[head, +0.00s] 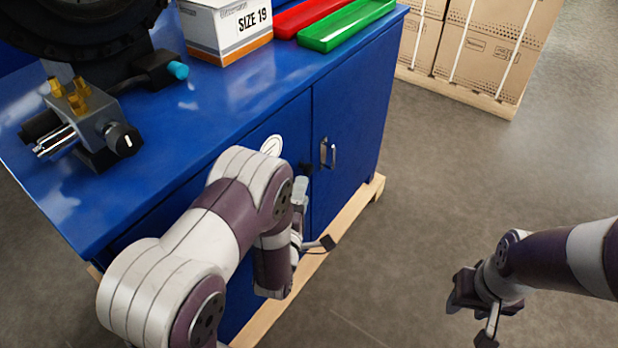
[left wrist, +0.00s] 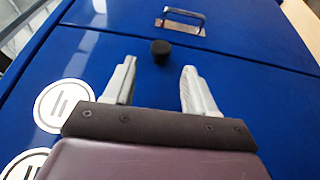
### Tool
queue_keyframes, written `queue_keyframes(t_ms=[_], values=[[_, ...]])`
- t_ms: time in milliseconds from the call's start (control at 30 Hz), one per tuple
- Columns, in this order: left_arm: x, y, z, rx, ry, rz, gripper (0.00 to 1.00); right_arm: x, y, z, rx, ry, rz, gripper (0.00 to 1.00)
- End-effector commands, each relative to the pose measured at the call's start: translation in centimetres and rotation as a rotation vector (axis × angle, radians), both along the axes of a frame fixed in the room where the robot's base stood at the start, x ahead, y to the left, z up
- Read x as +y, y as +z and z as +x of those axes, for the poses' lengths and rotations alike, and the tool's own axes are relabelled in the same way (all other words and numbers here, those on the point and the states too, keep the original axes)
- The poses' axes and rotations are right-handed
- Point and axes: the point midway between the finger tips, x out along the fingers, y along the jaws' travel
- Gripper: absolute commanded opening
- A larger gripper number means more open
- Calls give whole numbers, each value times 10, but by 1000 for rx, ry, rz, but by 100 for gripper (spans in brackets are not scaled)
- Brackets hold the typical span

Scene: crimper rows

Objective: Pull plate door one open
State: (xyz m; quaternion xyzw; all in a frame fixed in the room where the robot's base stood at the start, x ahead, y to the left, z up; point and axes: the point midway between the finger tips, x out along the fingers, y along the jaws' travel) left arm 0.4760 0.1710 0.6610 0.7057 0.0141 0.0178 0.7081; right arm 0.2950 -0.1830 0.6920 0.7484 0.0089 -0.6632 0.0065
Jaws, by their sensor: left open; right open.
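The blue cabinet has a door with a black knob (head: 305,168), and this door looks shut. The knob also shows in the left wrist view (left wrist: 160,51). Round white plates with dark marks (left wrist: 64,105) are on the same door, and one shows in the head view (head: 271,146). My left gripper (left wrist: 158,78) is open and empty, facing the door; in the wrist picture the knob appears between and just beyond its fingertips, apart from them. In the head view my left arm partly hides this gripper and the door. My right gripper (head: 474,312) is open and empty over the floor.
A neighbouring blue door with a metal handle (head: 327,153) is shut. On the cabinet top are a box (head: 226,28), a green tray (head: 345,24), a red tray (head: 308,14) and a grey device (head: 92,122). A wooden pallet edge (head: 345,222) runs below.

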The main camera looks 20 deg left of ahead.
Motion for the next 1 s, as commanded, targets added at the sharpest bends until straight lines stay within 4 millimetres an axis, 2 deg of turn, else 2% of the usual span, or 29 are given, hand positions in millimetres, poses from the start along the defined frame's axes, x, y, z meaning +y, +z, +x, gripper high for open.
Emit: queue_keyframes(t_ms=[100, 300, 433, 700, 733, 800, 900, 1000], values=[[2, -3, 32, -2, 1, 0, 56, 0, -10, 0, 1, 0, 0, 43], [4, -2, 72, 0, 0, 2, 56, 0, -18, 0, 1, 0, 0, 43], [4, -1, 84, 2, 0, 2, 56, 0, -20, 0, 1, 0, 0, 43], [4, 0, 86, 4, -1, 3, 56, 0, -20, 0, 1, 0, 0, 43], [4, 0, 86, 4, -1, 3, 49, 0, -20, 0, 1, 0, 0, 43], [4, 0, 86, 4, -1, 3, 27, 0, -20, 0, 1, 0, 0, 43], [4, 0, 86, 4, -1, 3, 0, 0, -20, 0, 1, 0, 0, 43], [4, 0, 86, 4, -1, 3, 0, 0, -20, 0, 1, 0, 0, 43]])
